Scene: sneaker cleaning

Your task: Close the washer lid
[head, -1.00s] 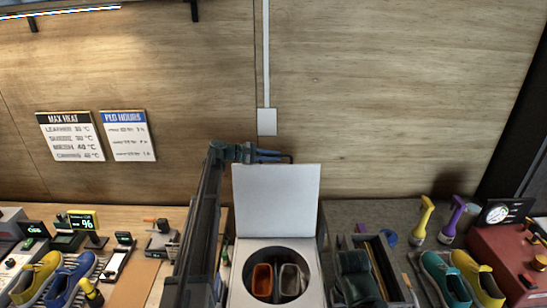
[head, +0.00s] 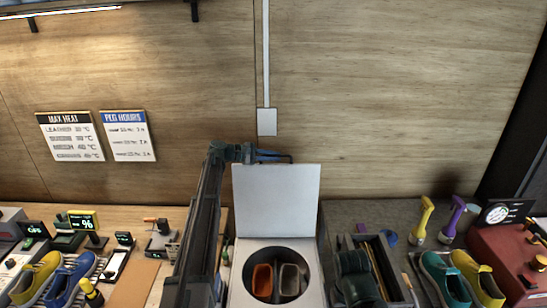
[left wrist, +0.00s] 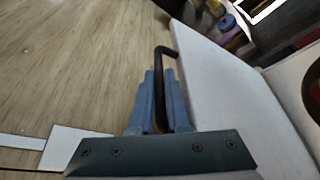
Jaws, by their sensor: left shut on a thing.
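The washer (head: 240,285) is white, with its round drum opening facing up. An orange shoe (head: 262,279) and a grey shoe (head: 289,279) sit inside the drum. The washer lid (head: 277,198) stands upright behind the opening. In the head view my left gripper (head: 268,156) is at the lid's top edge, partly hidden behind it. In the left wrist view my left gripper (left wrist: 160,105) has its blue fingers closed around the dark lid handle (left wrist: 163,60), beside the white lid (left wrist: 222,95). My right gripper's fingers are not visible.
Yellow and blue shoes (head: 66,281) sit on the left counter. Teal and yellow shoes (head: 462,283) and two spray bottles (head: 423,219) are at the right. A tray with brushes (head: 383,262) stands right of the washer. The wooden wall is close behind the lid.

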